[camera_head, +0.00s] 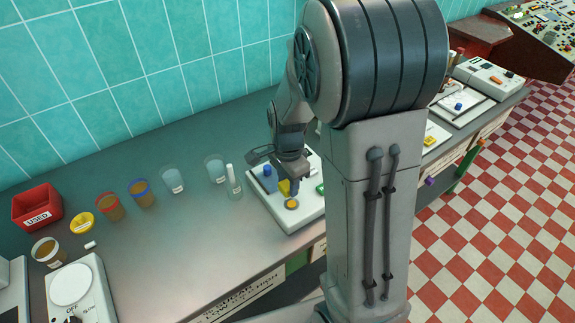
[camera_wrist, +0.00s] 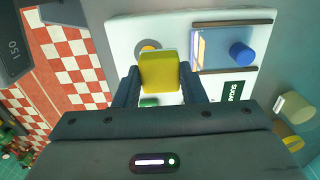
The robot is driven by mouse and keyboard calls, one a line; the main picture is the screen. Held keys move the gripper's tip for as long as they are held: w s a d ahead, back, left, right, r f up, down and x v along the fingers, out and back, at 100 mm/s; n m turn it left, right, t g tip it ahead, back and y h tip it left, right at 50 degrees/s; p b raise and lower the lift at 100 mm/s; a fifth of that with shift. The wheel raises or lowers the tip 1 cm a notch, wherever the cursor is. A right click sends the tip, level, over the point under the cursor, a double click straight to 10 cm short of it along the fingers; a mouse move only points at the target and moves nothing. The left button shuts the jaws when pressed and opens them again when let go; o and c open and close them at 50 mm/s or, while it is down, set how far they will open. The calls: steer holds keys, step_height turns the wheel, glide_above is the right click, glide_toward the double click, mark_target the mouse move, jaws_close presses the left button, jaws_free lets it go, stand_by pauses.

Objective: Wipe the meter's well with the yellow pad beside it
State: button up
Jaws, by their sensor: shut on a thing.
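My gripper (camera_wrist: 160,88) is shut on the yellow pad (camera_wrist: 159,71), a small block held between the two dark fingers. In the head view the pad (camera_head: 284,187) shows just under my gripper (camera_head: 290,180), above the white meter (camera_head: 301,219). The meter's round well (camera_head: 291,204) has an orange-yellow centre and a grey rim. In the wrist view the well (camera_wrist: 148,46) is partly hidden behind the pad. A blue knob or cap (camera_wrist: 241,54) stands on the meter. I cannot tell whether the pad touches the meter.
A glass cylinder (camera_head: 233,184) and clear beakers (camera_head: 171,180) stand left of the meter. The middle of the bench (camera_head: 185,250) is clear.

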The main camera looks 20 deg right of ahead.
steer(key=shift+r+p, duration=1.5)
steer(key=shift+r, duration=0.65)
steer(key=shift+f, duration=0.1)
